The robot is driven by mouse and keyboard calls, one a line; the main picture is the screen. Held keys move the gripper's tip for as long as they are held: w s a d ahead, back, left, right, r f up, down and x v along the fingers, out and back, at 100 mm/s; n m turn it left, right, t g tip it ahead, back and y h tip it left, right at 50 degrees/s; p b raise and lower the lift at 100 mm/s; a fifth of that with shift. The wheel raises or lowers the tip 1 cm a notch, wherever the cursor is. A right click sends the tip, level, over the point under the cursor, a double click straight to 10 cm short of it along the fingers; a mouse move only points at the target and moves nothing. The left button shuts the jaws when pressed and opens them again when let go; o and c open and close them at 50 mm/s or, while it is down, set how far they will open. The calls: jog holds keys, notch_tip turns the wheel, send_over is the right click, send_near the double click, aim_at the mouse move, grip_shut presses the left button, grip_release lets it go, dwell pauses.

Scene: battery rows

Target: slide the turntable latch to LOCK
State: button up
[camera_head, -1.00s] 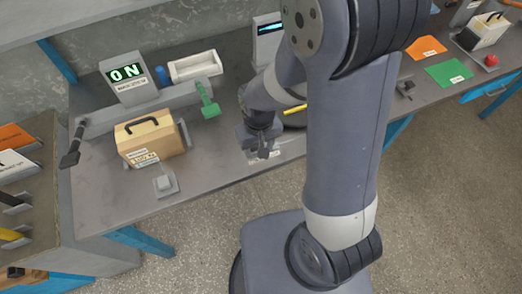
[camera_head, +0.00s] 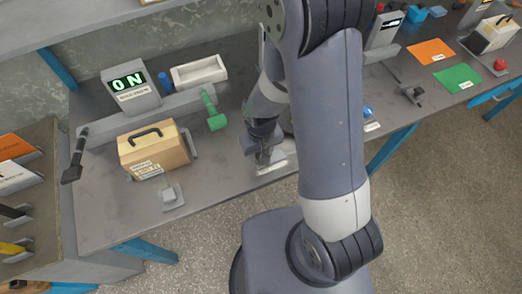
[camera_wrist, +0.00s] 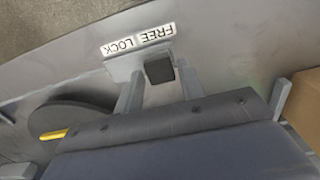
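The latch is a dark square block (camera_wrist: 159,71) on a grey plate beside a white FREE / LOCK label (camera_wrist: 138,38). In the head view my gripper (camera_head: 268,160) is low at the bench's front edge, and my arm hides most of the turntable.
On the bench (camera_head: 225,155), a cardboard box (camera_head: 153,150) with a handle stands left of my gripper. Green and orange sheets lie far right.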

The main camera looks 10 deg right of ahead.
grip_shut()
jog(key=d, duration=0.1)
jog(key=w+d+b, duration=0.1)
jog(key=d, duration=0.3)
jog(key=shift+w, duration=0.25)
jog(key=shift+o, duration=1.8)
grip_release()
jog(key=shift+d, duration=0.15)
